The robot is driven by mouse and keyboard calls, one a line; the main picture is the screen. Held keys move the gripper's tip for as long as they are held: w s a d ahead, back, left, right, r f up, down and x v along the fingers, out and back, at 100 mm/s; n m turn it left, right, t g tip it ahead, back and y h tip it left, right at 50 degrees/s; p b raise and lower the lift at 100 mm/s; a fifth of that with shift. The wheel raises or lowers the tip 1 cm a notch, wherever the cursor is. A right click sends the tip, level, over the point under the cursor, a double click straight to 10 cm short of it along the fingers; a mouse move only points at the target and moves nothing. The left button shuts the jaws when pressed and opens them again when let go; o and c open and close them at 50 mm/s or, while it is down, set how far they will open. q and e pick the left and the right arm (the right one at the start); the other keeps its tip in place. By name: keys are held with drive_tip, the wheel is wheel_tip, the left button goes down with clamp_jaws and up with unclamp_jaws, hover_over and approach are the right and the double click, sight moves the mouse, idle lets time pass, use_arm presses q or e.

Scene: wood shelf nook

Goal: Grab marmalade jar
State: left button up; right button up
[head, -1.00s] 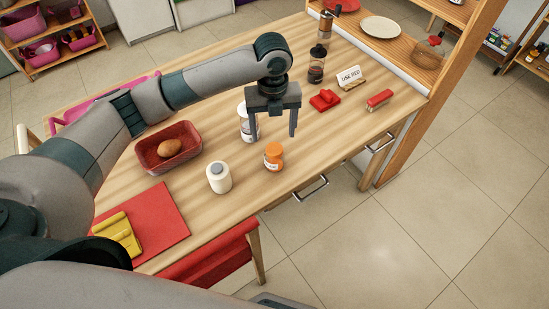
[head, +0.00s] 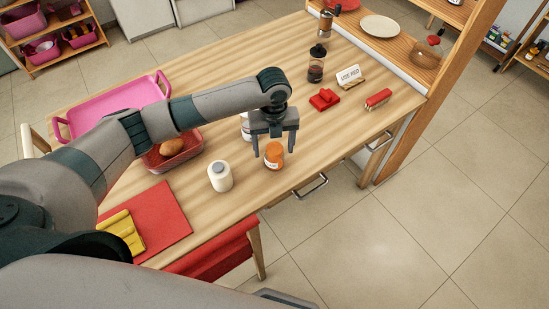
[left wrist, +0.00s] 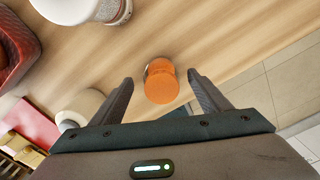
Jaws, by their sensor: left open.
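The marmalade jar (head: 274,156) is a small orange jar with a pale label, upright on the wooden table near its front edge. In the left wrist view its orange lid (left wrist: 161,86) shows between the fingertips, a little beyond them. My left gripper (head: 274,150) is open and points down above the jar, its fingers on either side of it in the picture. In the left wrist view the gripper (left wrist: 160,85) is empty, and I see no finger touching the jar. My right gripper is not in view.
A white container (head: 245,127) stands behind, partly hidden by my gripper. A red basket (head: 185,157) holds a brown item.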

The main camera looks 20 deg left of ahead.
use_arm(q)
drive_tip(key=shift+s+f+p, duration=0.1)
drive_tip(key=shift+f+p, duration=0.2)
drive_tip(key=shift+f, duration=0.05)
wheel_tip(320, 180, down, 3)
drive_tip(key=shift+d+f+p, duration=0.1)
drive_tip(key=shift+d+p, duration=0.05)
drive_tip(key=shift+p, duration=0.35)
drive_tip(key=shift+f, duration=0.35)
drive_tip(key=c, duration=1.4)
drive_tip(key=shift+o, duration=0.2)
drive_tip(key=shift+r, duration=0.15)
